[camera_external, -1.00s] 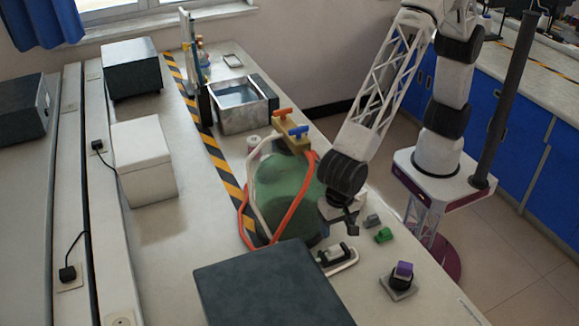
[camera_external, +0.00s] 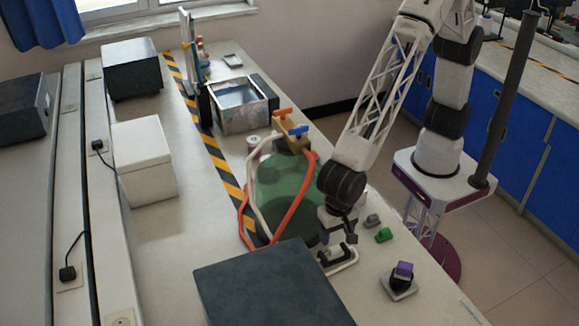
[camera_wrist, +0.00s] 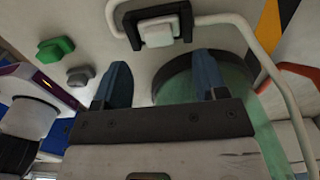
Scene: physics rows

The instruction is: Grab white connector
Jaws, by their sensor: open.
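The white connector (camera_wrist: 158,34) sits in a black holder (camera_wrist: 183,17) near the top of the wrist view, beside a bent white tube (camera_wrist: 228,18). In the external view the black holder (camera_external: 324,258) is on the bench beside the green tank, partly hidden by my gripper. My gripper (camera_external: 338,238) is just above it, pointing down. In the wrist view my gripper (camera_wrist: 162,78) has its two blue-grey fingers wide apart with nothing between them. The connector is beyond the fingertips, apart from them.
A green tank (camera_external: 285,185) with orange and white hoses stands close to my gripper. A grey block (camera_external: 373,220), a green block (camera_external: 384,235) and a purple-topped piece (camera_external: 403,270) lie to the right. A dark flat box (camera_external: 265,285) is in front.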

